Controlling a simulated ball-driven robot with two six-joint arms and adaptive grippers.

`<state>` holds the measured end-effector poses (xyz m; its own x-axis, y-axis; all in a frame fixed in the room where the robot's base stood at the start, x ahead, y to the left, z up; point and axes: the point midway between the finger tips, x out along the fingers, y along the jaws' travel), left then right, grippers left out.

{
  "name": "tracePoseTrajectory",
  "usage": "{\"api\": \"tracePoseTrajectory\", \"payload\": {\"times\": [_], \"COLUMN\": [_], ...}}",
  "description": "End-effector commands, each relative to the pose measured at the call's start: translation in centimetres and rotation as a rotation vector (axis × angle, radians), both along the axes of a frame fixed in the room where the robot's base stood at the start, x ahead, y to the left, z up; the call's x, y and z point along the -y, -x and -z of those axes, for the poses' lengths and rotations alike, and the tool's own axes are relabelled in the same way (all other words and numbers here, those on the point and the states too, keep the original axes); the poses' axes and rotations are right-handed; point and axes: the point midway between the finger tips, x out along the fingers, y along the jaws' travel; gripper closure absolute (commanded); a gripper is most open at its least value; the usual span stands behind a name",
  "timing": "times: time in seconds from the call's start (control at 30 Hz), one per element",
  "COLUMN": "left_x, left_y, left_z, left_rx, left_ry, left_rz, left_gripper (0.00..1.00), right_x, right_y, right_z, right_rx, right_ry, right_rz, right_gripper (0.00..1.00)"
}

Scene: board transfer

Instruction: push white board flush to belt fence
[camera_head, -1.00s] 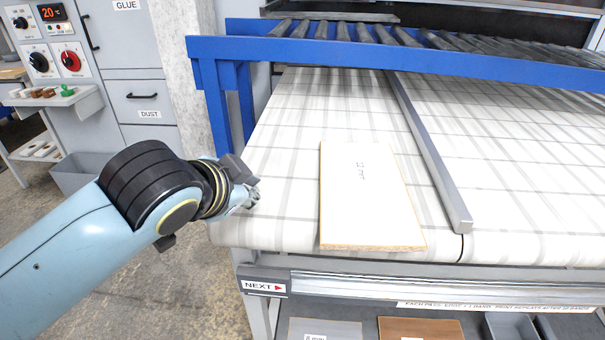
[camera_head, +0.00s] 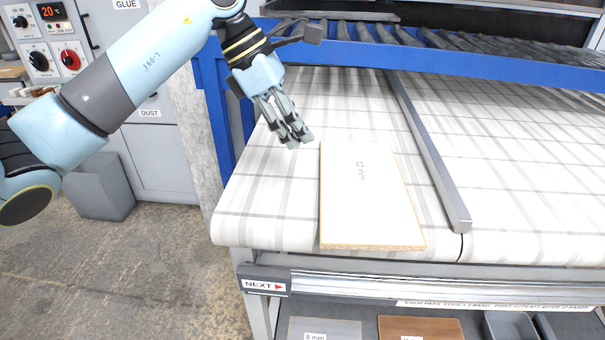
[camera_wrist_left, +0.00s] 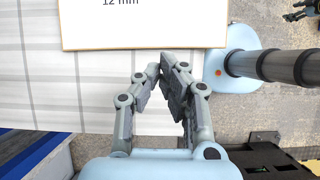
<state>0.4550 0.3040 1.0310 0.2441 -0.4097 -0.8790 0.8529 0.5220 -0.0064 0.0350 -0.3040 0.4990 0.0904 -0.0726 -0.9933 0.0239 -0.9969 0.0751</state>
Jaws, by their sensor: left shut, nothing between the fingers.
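The white board (camera_head: 365,205), marked 12 mm, lies flat on the checked belt (camera_head: 270,200) near its front edge. The grey belt fence (camera_head: 432,160) runs lengthwise to the right of the board, with a strip of bare belt between them. My left gripper (camera_head: 298,140) is shut and empty, just left of the board's far left corner. In the left wrist view the closed fingertips (camera_wrist_left: 165,68) are close to the long edge of the board (camera_wrist_left: 140,25); I cannot tell whether they touch. My right gripper is not in view.
A blue roller frame (camera_head: 400,62) spans the back of the belt. Below the front edge is a shelf with a grey board (camera_head: 325,328), a brown board (camera_head: 420,327) and grey bins (camera_head: 512,326). Grey cabinets (camera_head: 165,155) stand at the left.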

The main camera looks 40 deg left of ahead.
Motion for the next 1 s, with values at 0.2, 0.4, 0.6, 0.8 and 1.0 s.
{"api": "tracePoseTrajectory", "payload": {"times": [0.2, 0.4, 0.6, 0.8, 1.0], "left_x": [-5.2, -4.8, -3.9, -2.5, -0.4], "left_y": [1.5, 1.4, 0.8, -0.1, -1.4], "left_z": [0.4, 2.7, 6.8, 9.9, 9.8], "left_rx": [-0.120, -0.132, -0.131, -0.126, -0.126], "left_ry": [-0.210, -0.217, -0.214, -0.213, -0.216], "left_rz": [0.001, 0.000, -0.001, 0.002, 0.001], "left_gripper": [1.00, 1.00, 1.00, 1.00, 1.00], "right_x": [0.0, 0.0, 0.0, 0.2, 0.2], "right_y": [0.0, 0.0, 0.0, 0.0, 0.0], "right_z": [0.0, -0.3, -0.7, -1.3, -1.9], "right_rx": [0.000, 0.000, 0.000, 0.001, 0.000], "right_ry": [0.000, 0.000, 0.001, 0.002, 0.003], "right_rz": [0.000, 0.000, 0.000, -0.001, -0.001], "right_gripper": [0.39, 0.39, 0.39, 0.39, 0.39]}}
